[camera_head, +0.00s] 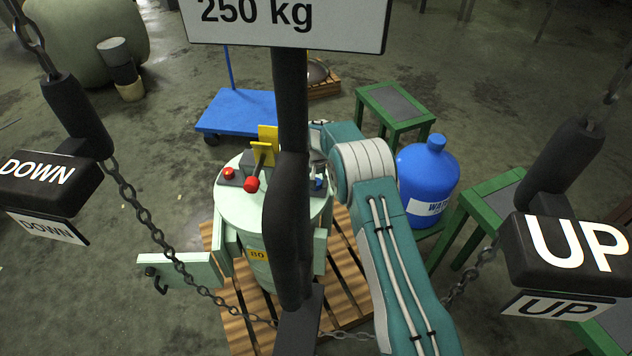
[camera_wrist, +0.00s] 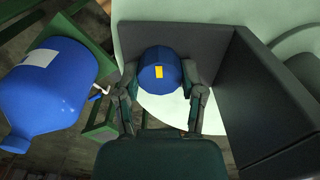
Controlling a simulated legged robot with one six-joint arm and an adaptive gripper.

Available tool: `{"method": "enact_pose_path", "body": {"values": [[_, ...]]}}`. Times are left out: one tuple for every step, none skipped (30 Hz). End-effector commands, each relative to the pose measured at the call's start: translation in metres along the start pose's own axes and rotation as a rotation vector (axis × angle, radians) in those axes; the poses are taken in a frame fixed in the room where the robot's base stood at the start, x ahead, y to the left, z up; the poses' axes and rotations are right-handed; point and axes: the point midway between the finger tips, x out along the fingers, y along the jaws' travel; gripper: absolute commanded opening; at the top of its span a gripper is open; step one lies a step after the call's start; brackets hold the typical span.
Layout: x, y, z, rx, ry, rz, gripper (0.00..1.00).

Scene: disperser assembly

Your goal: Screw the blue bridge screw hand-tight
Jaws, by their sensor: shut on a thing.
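The blue bridge screw (camera_wrist: 157,82) is a round blue knob with a small yellow mark on its face, seen in the wrist view. My gripper (camera_wrist: 159,68) is shut on it, one finger on each side. In the head view a small bit of blue (camera_head: 320,183) shows at the right of the pale green machine (camera_head: 232,215), under my arm's end. The dark bridge wall (camera_wrist: 215,50) stands right beside the screw. How far the screw is threaded in is hidden.
A red knob (camera_head: 251,184) and a yellow bracket (camera_head: 268,140) are on the machine's top. The machine stands on a wooden pallet (camera_head: 345,285). A blue water bottle (camera_head: 428,180) stands close right of my arm. Chains (camera_head: 150,228) hang in front.

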Motion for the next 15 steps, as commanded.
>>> {"method": "enact_pose_path", "body": {"values": [[0.0029, -0.0004, 0.0014, 0.012, -0.004, 0.000, 0.04], [0.0029, -0.0004, 0.0014, 0.018, -0.004, 0.000, 0.04], [0.0030, -0.0004, 0.0015, 0.024, -0.004, 0.000, 0.04], [0.0030, -0.0005, 0.0015, 0.028, -0.004, 0.000, 0.04], [0.0030, -0.0005, 0.0015, 0.032, -0.004, 0.000, 0.04], [0.0030, -0.0005, 0.0016, 0.036, -0.004, 0.000, 0.04], [0.0030, -0.0005, 0.0016, 0.038, -0.004, 0.000, 0.04], [0.0030, -0.0006, 0.0016, 0.040, -0.004, 0.000, 0.04], [0.0031, -0.0006, 0.0017, 0.041, -0.004, 0.000, 0.04], [0.0031, -0.0006, 0.0017, 0.041, -0.004, 0.000, 0.04], [0.0031, -0.0006, 0.0017, 0.041, -0.005, 0.000, 0.04], [0.0031, -0.0007, 0.0018, 0.041, -0.005, 0.000, 0.04], [0.0031, -0.0007, 0.0018, 0.041, -0.005, 0.000, 0.04], [0.0031, -0.0007, 0.0018, 0.041, -0.005, 0.000, 0.04], [0.0031, -0.0007, 0.0019, 0.041, -0.005, 0.000, 0.04]]}}
